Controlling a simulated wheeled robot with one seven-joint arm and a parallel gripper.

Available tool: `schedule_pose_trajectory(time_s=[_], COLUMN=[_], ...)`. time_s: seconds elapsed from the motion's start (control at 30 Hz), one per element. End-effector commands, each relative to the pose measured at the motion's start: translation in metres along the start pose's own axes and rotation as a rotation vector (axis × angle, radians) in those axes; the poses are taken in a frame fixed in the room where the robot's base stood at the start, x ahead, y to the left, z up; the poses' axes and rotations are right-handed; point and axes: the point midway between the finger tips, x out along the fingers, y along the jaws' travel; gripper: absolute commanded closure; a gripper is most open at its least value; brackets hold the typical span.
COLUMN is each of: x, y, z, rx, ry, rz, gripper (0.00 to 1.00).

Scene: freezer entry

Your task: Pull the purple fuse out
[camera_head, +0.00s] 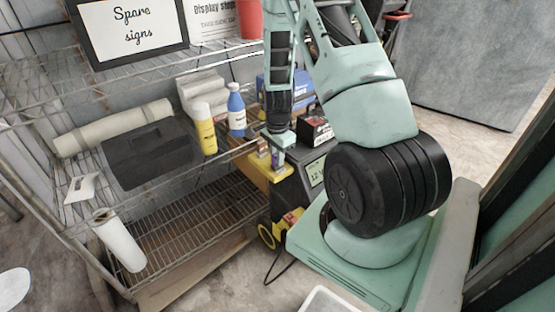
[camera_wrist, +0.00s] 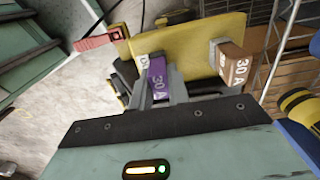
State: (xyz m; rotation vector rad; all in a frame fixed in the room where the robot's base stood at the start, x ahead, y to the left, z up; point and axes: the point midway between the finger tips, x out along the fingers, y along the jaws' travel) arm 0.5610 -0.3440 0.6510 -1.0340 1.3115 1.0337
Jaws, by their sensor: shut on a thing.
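The purple fuse (camera_wrist: 157,77), marked 30A, sits between the fingers of my gripper (camera_wrist: 160,92) in the wrist view. My gripper is shut on it. Behind it is a yellow panel (camera_wrist: 200,45); whether the fuse is still seated in it is hidden by the fingers. A brown fuse (camera_wrist: 234,65), also marked 30A, stands on the same panel to the right. In the head view my gripper (camera_head: 278,150) points down over the yellow panel (camera_head: 262,167), with a small bit of purple (camera_head: 276,160) at its tip.
A wire shelf (camera_head: 180,230) stands to the left with a black case (camera_head: 150,152), a yellow bottle (camera_head: 205,128) and a blue bottle (camera_head: 236,110) close to my gripper. A black and red box (camera_head: 313,130) lies just right of it.

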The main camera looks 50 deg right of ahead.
Motion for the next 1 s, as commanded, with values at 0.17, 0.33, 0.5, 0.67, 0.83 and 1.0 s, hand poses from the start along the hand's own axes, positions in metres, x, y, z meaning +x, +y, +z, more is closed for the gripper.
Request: schedule_pose_trajectory(time_s=[0.17, 0.33, 0.5, 0.67, 0.83, 1.0], x=[0.0, -0.0002, -0.0026, -0.0054, -0.0054, -0.0053], y=[-0.0001, -0.0001, 0.0, -0.0001, -0.0001, -0.0002], z=[0.0, 0.0, 0.0, 0.0001, 0.0, -0.0001], rx=[0.001, 0.0, 0.0, -0.001, -0.001, 0.0], ry=[0.0, 0.0, 0.0, 0.0, 0.0, 0.0], rz=[0.0, 0.0, 0.0, 0.0, 0.0, 0.0], gripper=[1.0, 1.0, 1.0, 1.0, 1.0, 1.0])
